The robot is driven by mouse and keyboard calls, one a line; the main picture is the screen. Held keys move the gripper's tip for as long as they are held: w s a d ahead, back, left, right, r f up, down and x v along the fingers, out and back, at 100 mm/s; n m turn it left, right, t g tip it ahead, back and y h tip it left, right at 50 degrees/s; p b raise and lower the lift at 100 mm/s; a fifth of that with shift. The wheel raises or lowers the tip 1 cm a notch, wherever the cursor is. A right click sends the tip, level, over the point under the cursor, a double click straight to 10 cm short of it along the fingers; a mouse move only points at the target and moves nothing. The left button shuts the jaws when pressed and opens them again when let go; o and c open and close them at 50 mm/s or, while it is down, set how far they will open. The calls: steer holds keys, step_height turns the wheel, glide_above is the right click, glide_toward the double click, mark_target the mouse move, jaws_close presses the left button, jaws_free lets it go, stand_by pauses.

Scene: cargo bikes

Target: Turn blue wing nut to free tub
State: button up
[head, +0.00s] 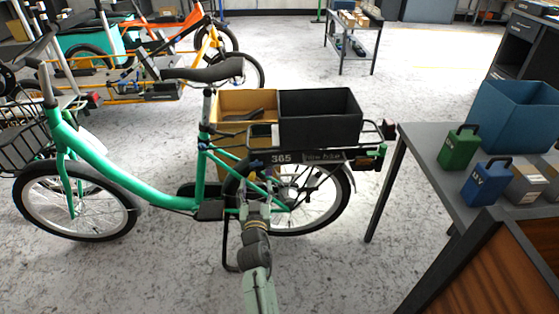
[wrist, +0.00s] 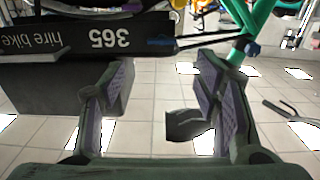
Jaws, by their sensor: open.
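The green bike (head: 105,165) stands side-on in the head view. A black tub (head: 318,118) sits on its rear rack, above the plate marked 365. A small blue part (head: 256,164), which looks like the blue wing nut, is at the left end of this plate. In the wrist view the blue part (wrist: 160,42) shows beyond and above the gap between my fingers. My gripper (wrist: 162,88) is open and empty, its two padded fingers apart. In the head view my gripper (head: 256,192) is just below the plate, partly hidden by my arm.
A grey table (head: 415,150) at right carries a blue bin (head: 510,112) and small boxes. The floor in front of the bike is clear.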

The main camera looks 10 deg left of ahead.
mark_target(256, 165)
steer(key=x, duration=1)
steer(key=shift+w+a, duration=0.2)
steer(key=shift+w, duration=0.05)
steer(key=c, duration=1.2)
steer(key=shift+o, duration=0.2)
